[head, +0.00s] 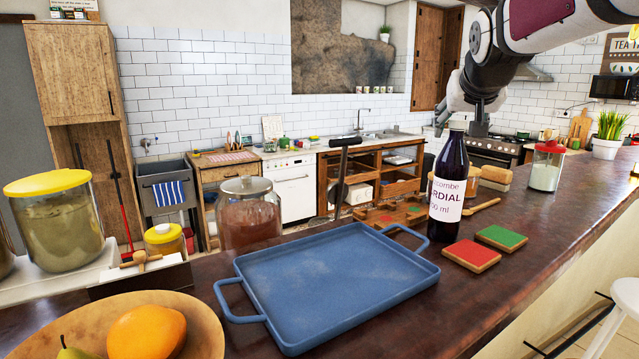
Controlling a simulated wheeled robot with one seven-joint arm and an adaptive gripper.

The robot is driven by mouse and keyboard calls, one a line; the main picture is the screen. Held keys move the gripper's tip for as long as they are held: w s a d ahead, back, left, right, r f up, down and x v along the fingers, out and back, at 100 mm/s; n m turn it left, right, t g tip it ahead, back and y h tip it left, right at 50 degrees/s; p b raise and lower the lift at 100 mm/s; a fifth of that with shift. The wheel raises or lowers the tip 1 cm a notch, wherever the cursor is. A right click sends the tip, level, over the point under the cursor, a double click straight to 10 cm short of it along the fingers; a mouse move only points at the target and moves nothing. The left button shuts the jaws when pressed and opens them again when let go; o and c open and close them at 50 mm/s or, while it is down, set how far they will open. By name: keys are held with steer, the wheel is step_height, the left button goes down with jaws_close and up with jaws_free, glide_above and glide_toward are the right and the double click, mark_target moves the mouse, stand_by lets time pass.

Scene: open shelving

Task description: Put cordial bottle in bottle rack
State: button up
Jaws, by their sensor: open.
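The cordial bottle (448,195) is dark with a white label reading "RDIAL". It stands upright on the dark counter, just right of the blue tray. My gripper (469,125) is open and points down at the bottle's top. A dark finger shows just right of the cap; I cannot tell whether it touches the bottle. I cannot make out a bottle rack for certain. A low wooden piece with red and green patches (388,214) lies behind the tray, partly hidden by the bottle.
A blue tray (340,280) fills the front middle of the counter (480,315). Red (471,255) and green (501,237) tiles lie right of the bottle. A red-lidded jar (547,166) stands behind right. Jars and a fruit bowl (205,325) are left. The right front counter is clear.

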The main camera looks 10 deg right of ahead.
steer(key=shift+w+d+f, duration=0.15)
steer(key=shift+w+f, duration=0.1)
steer(key=shift+w, duration=0.1)
jaws_close()
steer(key=shift+r, duration=0.15)
